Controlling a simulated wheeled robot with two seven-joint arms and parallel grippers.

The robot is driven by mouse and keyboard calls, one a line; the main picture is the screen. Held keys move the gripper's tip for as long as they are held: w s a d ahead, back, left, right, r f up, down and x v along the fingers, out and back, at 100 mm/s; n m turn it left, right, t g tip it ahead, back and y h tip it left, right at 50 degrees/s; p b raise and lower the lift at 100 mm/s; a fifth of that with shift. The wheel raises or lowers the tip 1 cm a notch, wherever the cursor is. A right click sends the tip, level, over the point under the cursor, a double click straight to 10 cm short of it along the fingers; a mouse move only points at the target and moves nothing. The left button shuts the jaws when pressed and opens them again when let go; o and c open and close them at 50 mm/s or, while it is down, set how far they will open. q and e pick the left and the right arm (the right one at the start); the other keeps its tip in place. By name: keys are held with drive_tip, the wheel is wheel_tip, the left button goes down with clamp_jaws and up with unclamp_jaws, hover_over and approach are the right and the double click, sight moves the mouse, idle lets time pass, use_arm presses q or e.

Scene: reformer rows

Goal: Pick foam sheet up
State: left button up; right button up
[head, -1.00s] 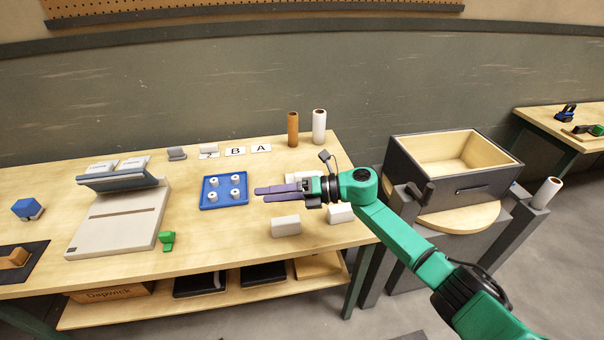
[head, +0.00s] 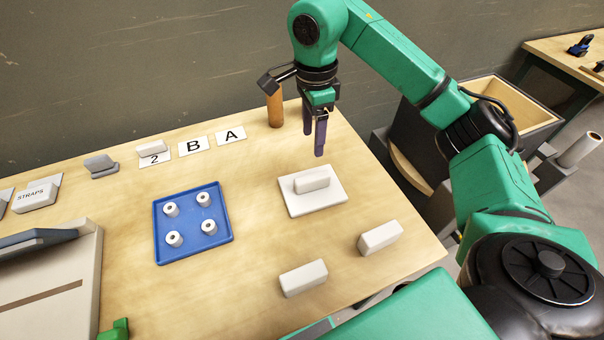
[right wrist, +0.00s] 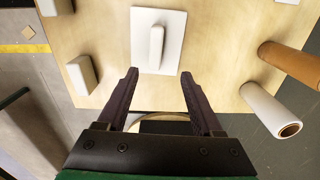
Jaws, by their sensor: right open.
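A flat white sheet (head: 330,199), which looks like the foam sheet, lies on the wooden table right of the blue tray. A white block (head: 312,179) rests on its middle. My right gripper (head: 314,142) points down, open and empty, above the table just behind the sheet. In the right wrist view the sheet (right wrist: 144,62) lies ahead of the open fingers (right wrist: 158,74), with the block (right wrist: 156,46) along its middle. The fingers appear apart from both. My left gripper is not in view.
Two loose white blocks (head: 303,278) (head: 380,237) lie nearer the table's front. A blue tray (head: 228,240) holds several white rollers. A brown cylinder (head: 275,108) stands behind the gripper; a white cylinder (right wrist: 268,108) shows beside it in the wrist view. An open box (head: 540,105) is at right.

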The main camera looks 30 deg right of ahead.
hover_over(313, 177)
drive_tip(key=f, duration=0.6)
drive_tip(key=shift+s+p, duration=0.3)
drive_tip(key=shift+p, duration=0.05)
drive_tip(key=f, duration=0.2)
drive_tip(key=f+p, duration=0.1)
drive_tip(key=f, duration=0.1)
drive_tip(key=f+p, duration=0.1)
drive_tip(key=f, duration=0.1)
drive_tip(key=shift+w+f, duration=0.3)
drive_tip(key=shift+f, duration=0.25)
drive_tip(key=shift+w, duration=0.1)
drive_tip(key=shift+c, duration=0.6)
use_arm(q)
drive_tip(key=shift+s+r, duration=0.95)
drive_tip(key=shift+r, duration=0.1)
use_arm(e)
clamp_jaws()
